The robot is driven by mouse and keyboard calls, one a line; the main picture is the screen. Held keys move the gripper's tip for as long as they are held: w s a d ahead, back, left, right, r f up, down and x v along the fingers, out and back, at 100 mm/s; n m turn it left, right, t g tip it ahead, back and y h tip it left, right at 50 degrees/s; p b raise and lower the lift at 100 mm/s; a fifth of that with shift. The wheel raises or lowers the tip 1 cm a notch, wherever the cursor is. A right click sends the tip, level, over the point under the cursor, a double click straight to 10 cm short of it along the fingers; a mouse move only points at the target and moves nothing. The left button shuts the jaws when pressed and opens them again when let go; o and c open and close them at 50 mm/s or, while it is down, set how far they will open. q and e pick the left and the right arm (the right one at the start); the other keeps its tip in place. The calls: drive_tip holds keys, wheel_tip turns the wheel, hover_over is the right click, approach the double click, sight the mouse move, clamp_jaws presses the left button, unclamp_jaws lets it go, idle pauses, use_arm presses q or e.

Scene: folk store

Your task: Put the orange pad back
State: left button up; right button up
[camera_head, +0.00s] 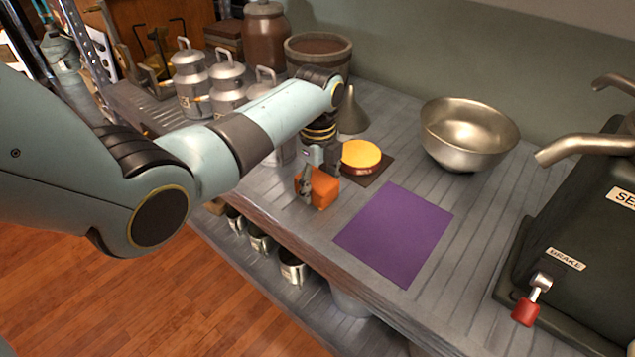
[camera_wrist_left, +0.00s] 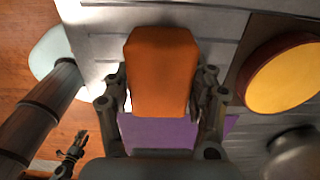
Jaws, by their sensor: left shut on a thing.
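The orange pad (camera_head: 322,190) is a small orange block above the near edge of the grey counter. My left gripper (camera_head: 317,178) is shut on it. In the left wrist view the pad (camera_wrist_left: 162,65) sits between the two fingers. I cannot tell whether its underside touches the counter. A flat purple mat (camera_head: 395,233) lies bare to the right of the pad. It also shows in the left wrist view (camera_wrist_left: 158,132), partly hidden behind the pad and gripper. My right gripper (camera_wrist_left: 72,150) seems to show small at the lower left there, and its jaws are unclear.
A yellow-topped round pad (camera_head: 361,153) sits on a dark mat (camera_head: 377,175) just beyond the gripper. A metal bowl (camera_head: 468,135), a funnel (camera_head: 352,112) and milk cans (camera_head: 228,85) stand farther back. A dark machine (camera_head: 585,230) stands at right.

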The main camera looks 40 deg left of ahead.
sight(317, 179)
use_arm(q)
drive_tip(key=o, duration=1.1)
drive_tip(key=shift+r, duration=0.4)
wheel_tip(317, 179, up, 11)
drive_tip(key=shift+r+p, duration=0.2)
drive_tip(key=shift+p, duration=0.85)
drive_tip(key=shift+f, duration=0.1)
